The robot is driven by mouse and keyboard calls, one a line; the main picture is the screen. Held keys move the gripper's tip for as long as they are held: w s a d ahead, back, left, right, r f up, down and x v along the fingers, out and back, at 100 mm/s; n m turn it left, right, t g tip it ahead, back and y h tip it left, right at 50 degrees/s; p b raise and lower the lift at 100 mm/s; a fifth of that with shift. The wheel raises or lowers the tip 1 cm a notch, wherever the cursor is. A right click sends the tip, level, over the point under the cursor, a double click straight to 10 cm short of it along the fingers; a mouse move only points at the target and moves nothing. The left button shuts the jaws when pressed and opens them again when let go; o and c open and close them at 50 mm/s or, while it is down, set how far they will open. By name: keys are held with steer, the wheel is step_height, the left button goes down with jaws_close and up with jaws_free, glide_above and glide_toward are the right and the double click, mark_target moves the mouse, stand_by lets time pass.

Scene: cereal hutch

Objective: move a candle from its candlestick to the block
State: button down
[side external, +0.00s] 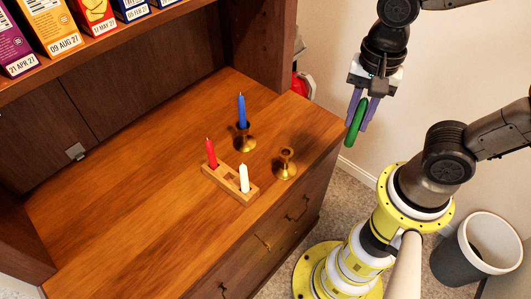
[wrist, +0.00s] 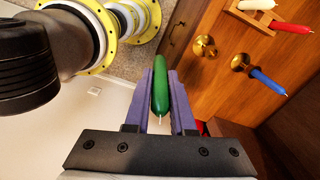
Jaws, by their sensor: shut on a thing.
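My gripper (side external: 357,124) is shut on a green candle (side external: 352,134), held in the air to the right of the cabinet top. In the wrist view the candle (wrist: 160,88) lies between the purple fingers (wrist: 163,76), its wick towards the palm. A brass candlestick (side external: 287,165) stands empty near the cabinet's right edge. Another brass candlestick (side external: 245,140) behind it holds a blue candle (side external: 242,111). The wooden block (side external: 226,189) holds a red candle (side external: 211,153) at its far left end and a white candle (side external: 244,179) at its near right end. An empty hole shows between them.
The wooden cabinet top (side external: 130,185) is clear to the left of the block. Cereal boxes (side external: 52,27) stand on the shelf above. A wall is on the right, and a grey bin (side external: 462,262) stands on the floor.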

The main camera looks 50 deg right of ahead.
steer(key=w+a+r+m, duration=0.1)
steer(key=w+a, duration=0.3)
steer(key=w, duration=0.4)
steer(key=w+a+r, duration=0.1)
steer(key=w+a, duration=0.3)
steer(key=w, duration=0.4)
steer(key=w+a+f, duration=0.5)
steer(key=a, duration=0.1)
step_height(320, 180, down, 11)
steer(key=a, duration=0.2)
steer(key=shift+a+f+n, duration=0.15)
steer(key=shift+a+n, duration=0.2)
steer(key=shift+n, duration=0.05)
steer(key=shift+w+f, duration=0.15)
steer(key=shift+f, duration=1.55)
steer(key=c, duration=0.7)
jaws_free()
steer(key=shift+o, duration=0.2)
